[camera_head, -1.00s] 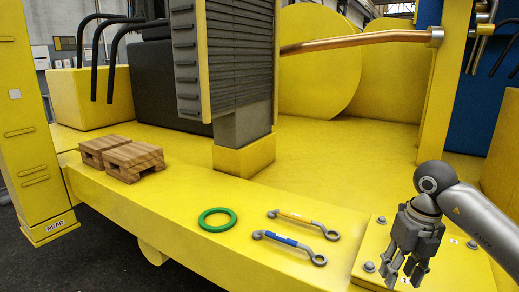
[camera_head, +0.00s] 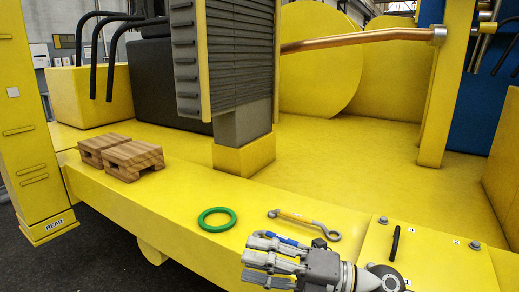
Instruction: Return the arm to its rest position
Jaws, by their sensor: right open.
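My right gripper (camera_head: 256,261) is at the bottom centre of the head view, with its fingers pointing left. It is open, and no object shows between its fingers. It covers most of the blue-banded wrench (camera_head: 288,241), of which only a part shows above the fingers; I cannot tell whether they touch. My right arm runs off the bottom edge of the picture. My left gripper is not in view.
A yellow-banded wrench (camera_head: 304,222) and a green ring (camera_head: 217,220) lie on the yellow ledge. Wooden blocks (camera_head: 132,160) sit further left. A bolted yellow plate (camera_head: 440,262) with a black handle (camera_head: 395,243) is at right. A grey column (camera_head: 243,126) rises behind.

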